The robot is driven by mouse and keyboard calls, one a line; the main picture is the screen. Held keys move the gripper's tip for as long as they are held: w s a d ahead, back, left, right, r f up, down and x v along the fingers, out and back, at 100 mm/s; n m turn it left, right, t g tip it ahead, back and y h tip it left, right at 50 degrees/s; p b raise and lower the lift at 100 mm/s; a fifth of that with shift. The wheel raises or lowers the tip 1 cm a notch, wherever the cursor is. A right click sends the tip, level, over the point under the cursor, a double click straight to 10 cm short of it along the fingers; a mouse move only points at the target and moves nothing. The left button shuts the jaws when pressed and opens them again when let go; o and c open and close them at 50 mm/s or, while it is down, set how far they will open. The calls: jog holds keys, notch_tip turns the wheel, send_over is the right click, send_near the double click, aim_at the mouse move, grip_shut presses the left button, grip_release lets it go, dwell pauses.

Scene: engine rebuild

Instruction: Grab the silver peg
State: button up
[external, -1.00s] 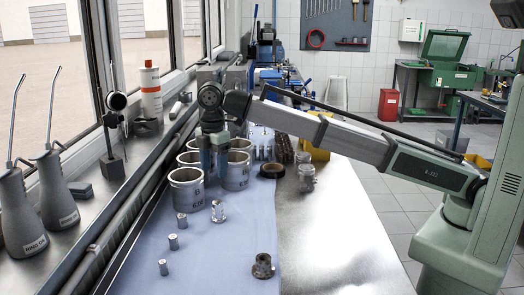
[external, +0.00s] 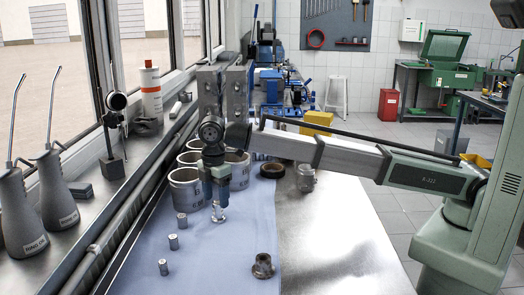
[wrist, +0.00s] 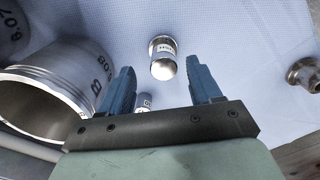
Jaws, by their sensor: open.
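A shiny silver labelled cylinder (wrist: 162,57), which looks like the silver peg, stands on the blue mat. It also shows just below my gripper in the external view (external: 218,213). My gripper (wrist: 158,68) is open and empty. In the wrist view the cylinder appears between and just past the fingertips; I cannot tell the height gap. In the external view my gripper (external: 217,198) points down over it. Several small silver pegs stand left of the shiny one, one in front (external: 163,267).
A metal cylinder sleeve (wrist: 48,92) stands close to the left finger; several sleeves (external: 186,190) crowd behind and left. A dark flanged part (external: 263,266) sits to the right front. A dark ring (external: 272,171) lies behind. The mat (external: 225,268) is bare in front.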

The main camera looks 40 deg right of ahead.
aim_at(217, 202)
jog(key=shift+s+f, duration=0.15)
jog(key=shift+f, duration=1)
jog(key=shift+s+f, duration=0.1)
jog(key=shift+f, duration=1.05)
jog(key=shift+c, duration=0.4)
grip_shut()
